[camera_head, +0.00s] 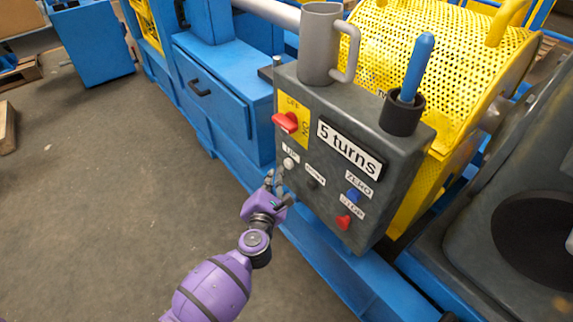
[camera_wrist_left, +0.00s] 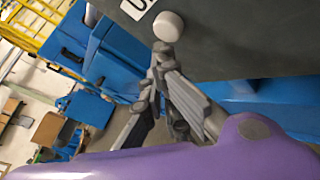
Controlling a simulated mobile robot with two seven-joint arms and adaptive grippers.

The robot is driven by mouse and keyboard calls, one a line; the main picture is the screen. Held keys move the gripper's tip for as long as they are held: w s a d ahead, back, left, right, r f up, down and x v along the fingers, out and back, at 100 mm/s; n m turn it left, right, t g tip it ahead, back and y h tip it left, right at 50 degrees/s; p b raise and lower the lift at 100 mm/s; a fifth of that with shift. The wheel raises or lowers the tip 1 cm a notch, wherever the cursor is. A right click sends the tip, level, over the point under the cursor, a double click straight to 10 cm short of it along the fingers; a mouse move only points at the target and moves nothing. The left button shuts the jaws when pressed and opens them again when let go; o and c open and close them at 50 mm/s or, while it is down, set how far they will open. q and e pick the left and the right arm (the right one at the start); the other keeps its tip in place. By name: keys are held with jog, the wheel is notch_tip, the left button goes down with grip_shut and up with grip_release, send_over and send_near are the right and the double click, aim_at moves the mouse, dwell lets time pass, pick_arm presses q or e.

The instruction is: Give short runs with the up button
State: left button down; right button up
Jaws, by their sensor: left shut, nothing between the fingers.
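The grey control box (camera_head: 330,205) carries a label reading "5 turns" (camera_head: 349,149). The white up button (camera_head: 289,163) sits at its left, under a partly hidden label; it also shows in the left wrist view (camera_wrist_left: 168,26). A dark button (camera_head: 312,183) is to its right, with a blue zero button (camera_head: 352,196) and a red stop button (camera_head: 343,222) farther right. A red rotary switch (camera_head: 287,122) is on a yellow plate above. My left gripper (camera_head: 274,181) is shut and empty, its fingertips (camera_wrist_left: 162,52) just below the white button; contact cannot be told. My right gripper is not in view.
A grey mug (camera_head: 318,45) and a dark holder (camera_head: 402,112) with a blue-handled tool (camera_head: 417,66) stand on the box. A yellow perforated guard (camera_head: 440,60) is behind. A blue machine frame (camera_head: 228,95) lies left; open floor (camera_head: 110,200) is farther left.

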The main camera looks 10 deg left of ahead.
pick_arm(q)
jog(key=shift+w+d, duration=0.2)
jog(key=shift+w, duration=0.1)
jog(key=shift+w+d, duration=0.35)
jog(key=shift+w, duration=0.05)
dwell(1.9)
jog(key=shift+s+a, duration=0.1)
dwell(1.6)
jog(key=shift+s+a+p, duration=0.35)
jog(key=shift+s+a, duration=0.15)
jog(key=shift+s, duration=0.15)
jog(key=s+a, duration=0.1)
jog(key=s, duration=0.1)
jog(key=s+a+p, duration=0.1)
jog(key=s+a, duration=0.1)
dwell(0.4)
dwell(0.4)
